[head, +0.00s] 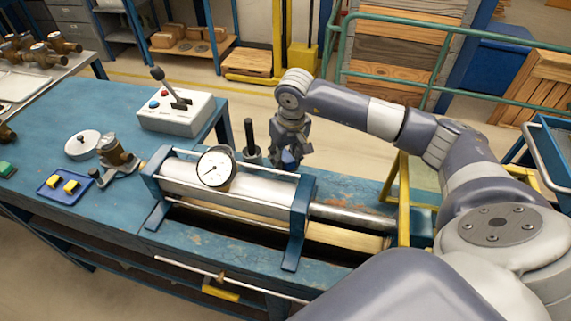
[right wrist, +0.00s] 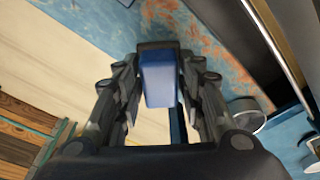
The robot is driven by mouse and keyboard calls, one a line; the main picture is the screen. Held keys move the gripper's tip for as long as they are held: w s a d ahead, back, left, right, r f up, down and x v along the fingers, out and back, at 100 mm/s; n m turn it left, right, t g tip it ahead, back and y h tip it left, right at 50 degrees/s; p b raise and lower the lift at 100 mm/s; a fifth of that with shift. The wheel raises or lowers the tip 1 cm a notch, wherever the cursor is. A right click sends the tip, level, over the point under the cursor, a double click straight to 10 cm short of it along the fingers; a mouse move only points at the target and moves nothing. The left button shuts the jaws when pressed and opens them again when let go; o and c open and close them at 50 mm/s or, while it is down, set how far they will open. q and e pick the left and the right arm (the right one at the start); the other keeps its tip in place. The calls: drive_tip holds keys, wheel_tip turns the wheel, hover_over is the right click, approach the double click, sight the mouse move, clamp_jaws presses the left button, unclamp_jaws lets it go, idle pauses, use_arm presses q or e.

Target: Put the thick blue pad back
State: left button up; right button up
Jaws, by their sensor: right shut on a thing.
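The thick blue pad (right wrist: 158,80) is between the fingers of my right gripper (right wrist: 158,95) in the right wrist view, and the fingers are shut on it. In the head view my right gripper (head: 290,152) is behind the steel cylinder, near its right-hand blue end plate. Only a small dark blue part of the pad (head: 290,158) shows there. A small blue tray (head: 47,194) with two yellow blocks lies at the left of the bench. My left gripper is not in view.
The blue bench (head: 110,225) carries the cylinder (head: 240,189) with a round gauge (head: 216,168). A grey control box (head: 176,113) with a lever stands behind it. A yellow frame (head: 400,195) and green rails stand to the right.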

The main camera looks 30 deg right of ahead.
sight(286, 167)
wheel_tip(286, 167, down, 3)
drive_tip(key=shift+s+f+p, duration=0.1)
drive_tip(key=shift+p, duration=0.45)
drive_tip(key=shift+f, duration=0.3)
drive_tip(key=o, duration=1)
drive_tip(key=shift+b, duration=0.3)
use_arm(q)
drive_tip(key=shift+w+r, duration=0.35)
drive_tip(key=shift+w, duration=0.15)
